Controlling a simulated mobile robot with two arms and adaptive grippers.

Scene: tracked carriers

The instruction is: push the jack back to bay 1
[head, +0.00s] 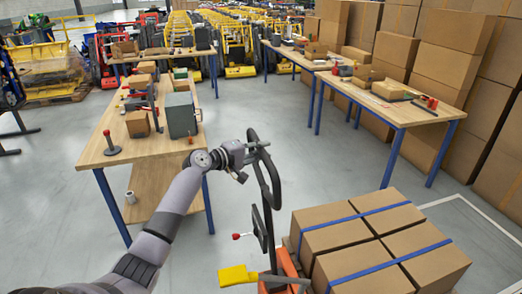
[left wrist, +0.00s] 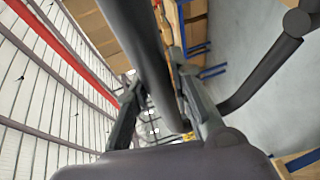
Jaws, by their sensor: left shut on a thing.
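The jack (head: 283,268) stands at the lower middle of the head view, with an orange body and a tall dark looped handle (head: 273,185). It carries several cardboard boxes (head: 345,230) tied with blue straps. My left gripper (head: 262,146) is shut on the upper left part of the handle loop. In the left wrist view a dark handle bar (left wrist: 146,55) passes between the fingers of my left gripper (left wrist: 160,115). My right gripper is not in view. White floor lines (head: 468,212) run right of the load; I cannot tell which bay they mark.
A wooden workbench (head: 160,170) with a grey case (head: 181,115) stands close left of the handle. Another bench (head: 410,112) and stacked cartons (head: 440,75) stand at the right. Grey floor (head: 285,120) is open between the benches. Yellow trucks (head: 240,50) stand behind.

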